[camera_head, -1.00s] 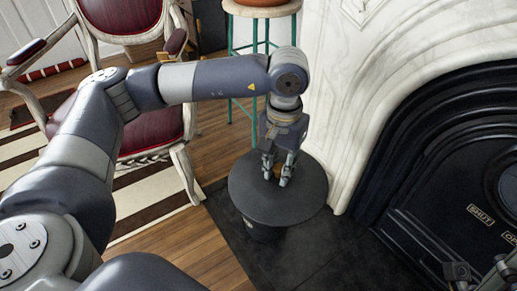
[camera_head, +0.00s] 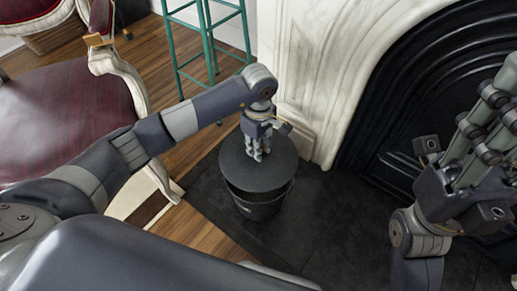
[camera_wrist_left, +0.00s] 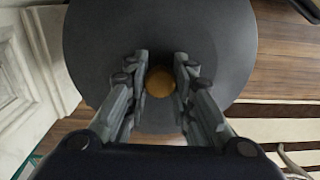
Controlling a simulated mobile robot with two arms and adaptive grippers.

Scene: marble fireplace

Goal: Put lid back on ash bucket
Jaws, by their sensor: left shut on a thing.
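The ash bucket (camera_head: 260,208) is black and stands upright on the dark hearth, partly covered by the lid. The round dark lid (camera_head: 236,163) lies over its mouth; I cannot tell whether it rests on the rim or hangs slightly above it. My left gripper (camera_head: 258,155) points down at the lid's middle and is shut on its knob. In the left wrist view the fingers (camera_wrist_left: 160,75) stand either side of the golden-brown knob (camera_wrist_left: 160,84), with the lid (camera_wrist_left: 225,45) around them. My right gripper (camera_head: 490,105) is at the right; its finger opening is unclear.
The white marble surround (camera_head: 310,75) stands close behind the bucket, with the black fireplace (camera_head: 400,120) to the right. A red chair (camera_head: 70,110) is at the left and a teal stool (camera_head: 210,50) at the back. The dark hearth (camera_head: 330,215) is clear right of the bucket.

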